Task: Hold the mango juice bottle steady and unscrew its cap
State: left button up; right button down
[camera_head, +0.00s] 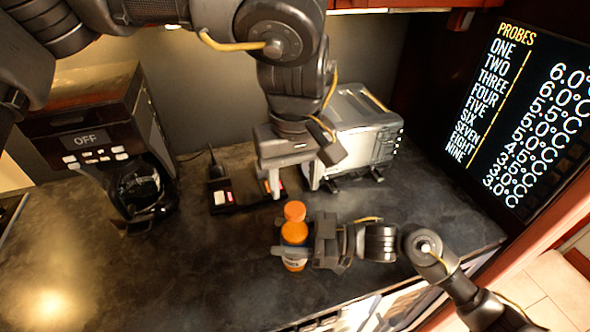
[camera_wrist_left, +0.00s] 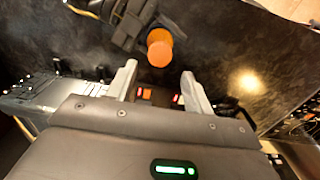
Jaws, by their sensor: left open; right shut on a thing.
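The orange mango juice bottle (camera_head: 294,236) stands upright on the dark counter (camera_head: 215,280). Its orange cap (camera_head: 295,211) is at the top and also shows in the left wrist view (camera_wrist_left: 159,36). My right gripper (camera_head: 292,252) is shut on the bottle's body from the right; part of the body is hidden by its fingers. My left gripper (camera_head: 290,188) points down, open and empty, behind and above the cap. In the left wrist view its fingertips (camera_wrist_left: 158,72) are spread, with the cap just beyond them and not between them.
A silver toaster-like appliance (camera_head: 360,130) stands behind, close to my left gripper. A dark tray (camera_head: 238,195) with small red and white items lies behind the bottle. A coffee machine (camera_head: 90,130) with a glass pot (camera_head: 140,188) is at left. The front-left counter is clear.

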aim_at(295, 208)
pick_arm(q)
notch_tip(295, 208, down, 6)
dwell(0.4)
